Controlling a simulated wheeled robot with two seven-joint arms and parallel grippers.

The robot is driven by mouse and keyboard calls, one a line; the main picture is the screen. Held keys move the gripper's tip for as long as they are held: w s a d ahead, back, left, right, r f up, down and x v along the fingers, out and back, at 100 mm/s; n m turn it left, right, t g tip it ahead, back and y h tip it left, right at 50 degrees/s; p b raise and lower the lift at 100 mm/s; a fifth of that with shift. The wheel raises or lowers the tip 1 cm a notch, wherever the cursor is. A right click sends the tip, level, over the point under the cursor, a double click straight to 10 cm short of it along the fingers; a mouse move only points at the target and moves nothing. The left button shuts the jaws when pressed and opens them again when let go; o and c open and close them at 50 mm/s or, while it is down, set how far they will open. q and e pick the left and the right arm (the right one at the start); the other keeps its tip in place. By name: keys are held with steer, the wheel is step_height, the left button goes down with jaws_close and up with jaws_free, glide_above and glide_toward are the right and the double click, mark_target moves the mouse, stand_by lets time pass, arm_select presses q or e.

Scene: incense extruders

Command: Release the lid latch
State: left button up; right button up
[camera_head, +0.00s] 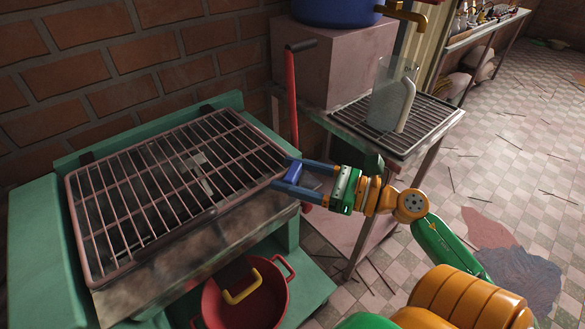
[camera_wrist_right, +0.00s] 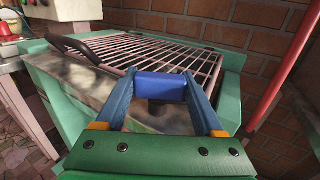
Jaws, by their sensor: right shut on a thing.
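A hinged grid lid (camera_head: 150,200) of reddish metal bars lies flat over the green machine (camera_head: 40,230); it also shows in the right wrist view (camera_wrist_right: 140,47). A small blue block (camera_head: 293,173), which looks like the lid latch, sits at the lid's right edge. My right gripper (camera_head: 288,174) reaches in from the right and is shut on this block. In the right wrist view the blue block (camera_wrist_right: 160,85) lies between the two blue-grey fingers. My left gripper is not in view.
A red pot (camera_head: 275,310) with a yellow handle stands below the machine's front. A red lever (camera_head: 292,95) rises behind the right corner. A side stand (camera_head: 425,130) holds a clear jug (camera_head: 383,95). A brick wall (camera_head: 100,60) closes off the back. Tiled floor is open at right.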

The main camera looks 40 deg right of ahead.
mark_target(297, 179)
steer(key=m+h+p, duration=0.1)
steer(key=m+t+h+p, duration=0.1)
steer(key=h+p, duration=0.1)
steer(key=m+t+h+p, duration=0.1)
steer(key=h, duration=0.1)
steer(key=shift+r+m+p, duration=0.3)
steer(key=shift+r+p, duration=0.05)
steer(key=shift+p, duration=0.05)
steer(key=shift+f+m+t+h+p, duration=0.15)
steer(key=shift+m+t+h+p, duration=0.1)
steer(key=shift+m+h+p, duration=0.5)
steer(key=shift+f+m+t+h+p, duration=0.1)
steer(key=shift+m+t+h+p, duration=0.25)
steer(key=shift+h, duration=0.7)
steer(key=o, duration=1.4)
steer(key=s+b, duration=0.2)
steer(key=s+f+b, duration=0.1)
steer(key=s+b, duration=0.1)
steer(key=s, duration=0.1)
steer(key=shift+d, duration=0.15)
steer(key=shift+s+d+r, duration=0.1)
steer(key=shift+s+r, duration=0.2)
steer(key=shift+s, duration=0.15)
steer(key=shift+s+r, duration=0.15)
steer(key=shift+s, duration=0.5)
